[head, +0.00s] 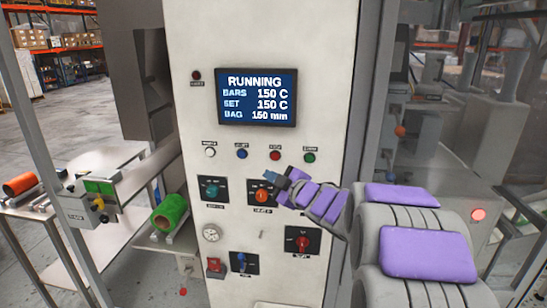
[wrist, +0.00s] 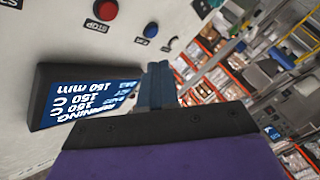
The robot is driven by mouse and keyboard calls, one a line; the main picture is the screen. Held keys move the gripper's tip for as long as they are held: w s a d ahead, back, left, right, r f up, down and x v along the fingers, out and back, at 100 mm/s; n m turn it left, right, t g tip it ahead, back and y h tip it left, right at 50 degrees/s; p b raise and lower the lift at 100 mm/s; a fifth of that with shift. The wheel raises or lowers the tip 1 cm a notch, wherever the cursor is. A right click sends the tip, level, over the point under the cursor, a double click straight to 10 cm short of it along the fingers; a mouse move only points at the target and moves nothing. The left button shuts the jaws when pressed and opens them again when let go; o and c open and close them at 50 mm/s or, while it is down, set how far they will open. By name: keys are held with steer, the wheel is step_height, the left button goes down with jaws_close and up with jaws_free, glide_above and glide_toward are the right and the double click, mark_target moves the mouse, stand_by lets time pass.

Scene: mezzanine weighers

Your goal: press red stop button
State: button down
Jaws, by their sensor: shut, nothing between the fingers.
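The red stop button (head: 275,156) sits on the pale control panel (head: 185,40), in a row between a blue button (head: 242,154) and a green button (head: 310,157). In the wrist view the red button (wrist: 104,9), labelled STOP, is at the top edge, partly cut off. My gripper (head: 270,176) is shut and empty. In the head view its tip shows just below the red button. In the wrist view the gripper (wrist: 157,68) is below and right of the red button, apart from it in the picture. Its distance from the panel is hard to tell.
A screen (head: 257,97) above the buttons reads RUNNING. A white button (head: 210,152) is at the row's left. Rotary switches, including an orange one (head: 261,195) and a red one (head: 302,243), are below. A metal post (head: 35,130) stands left; clear glazing is right.

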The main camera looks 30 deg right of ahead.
mark_target(276, 162)
steer(key=shift+w+d, duration=0.15)
steer(key=shift+w, duration=0.05)
steer(key=w+d+p, duration=0.1)
steer(key=w, duration=0.1)
steer(key=w+d+p, duration=0.1)
steer(key=w+d, duration=0.1)
steer(key=w+d+p, duration=0.1)
steer(key=w, duration=0.2)
steer(key=shift+d, duration=0.3)
steer(key=shift+a, duration=0.1)
steer(key=shift+w+d+r+p, duration=0.1)
steer(key=shift+w+d+p, duration=0.15)
steer(key=shift+p, duration=0.4)
stand_by(1.3)
steer(key=shift+w+d+p, duration=0.2)
steer(key=shift+w+p, duration=0.2)
stand_by(0.9)
steer(key=shift+s, duration=0.1)
steer(key=shift+s+a+b, duration=0.3)
steer(key=shift+s+a, duration=0.15)
steer(key=shift+s, duration=0.15)
